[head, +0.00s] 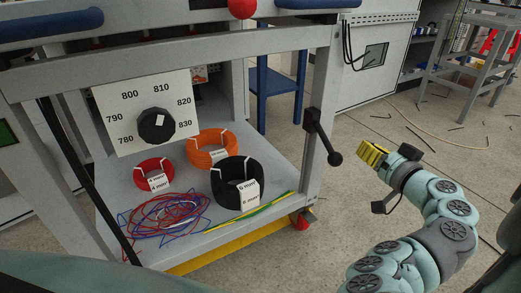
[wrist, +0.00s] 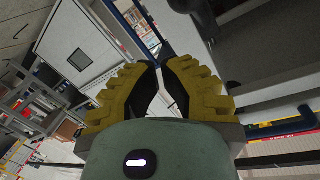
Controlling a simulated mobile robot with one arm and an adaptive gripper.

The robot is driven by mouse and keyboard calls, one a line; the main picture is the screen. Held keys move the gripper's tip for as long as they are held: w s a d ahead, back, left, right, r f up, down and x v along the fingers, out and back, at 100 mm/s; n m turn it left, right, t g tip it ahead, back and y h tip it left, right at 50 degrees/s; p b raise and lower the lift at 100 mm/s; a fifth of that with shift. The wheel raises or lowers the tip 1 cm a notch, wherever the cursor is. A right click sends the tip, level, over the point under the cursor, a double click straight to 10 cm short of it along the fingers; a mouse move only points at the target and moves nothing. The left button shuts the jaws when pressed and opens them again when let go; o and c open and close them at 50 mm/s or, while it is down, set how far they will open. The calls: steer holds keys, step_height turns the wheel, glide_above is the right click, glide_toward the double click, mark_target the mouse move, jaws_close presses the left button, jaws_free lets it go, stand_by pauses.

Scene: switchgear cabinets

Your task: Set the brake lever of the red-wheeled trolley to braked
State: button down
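The grey trolley (head: 316,90) stands left of my arm, with a red wheel (head: 302,221) at the foot of its right front post. A black lever (head: 323,138) is mounted on that post. It slants down to the right from its bracket and ends in a round knob (head: 335,158). My gripper (head: 364,153), with yellow ribbed fingers, is a short way right of the knob and apart from it. In the wrist view the fingertips (wrist: 163,64) are close together with nothing held between them. The lever cannot be made out in the wrist view.
The trolley's lower shelf (head: 270,165) carries cable coils, loose wires and a dial panel (head: 143,112). A red ball (head: 242,8) shows at the top edge. A cabinet (head: 375,60) and a grey stand (head: 470,55) are behind. Open floor with scattered wire scraps lies around my gripper.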

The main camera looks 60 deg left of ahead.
steer(key=s+d+f+p, duration=0.1)
steer(key=s+d+f, duration=0.1)
steer(key=d+f, duration=0.2)
steer(key=shift+d+f, duration=0.3)
steer(key=shift+d, duration=0.75)
steer(key=shift+a, duration=0.1)
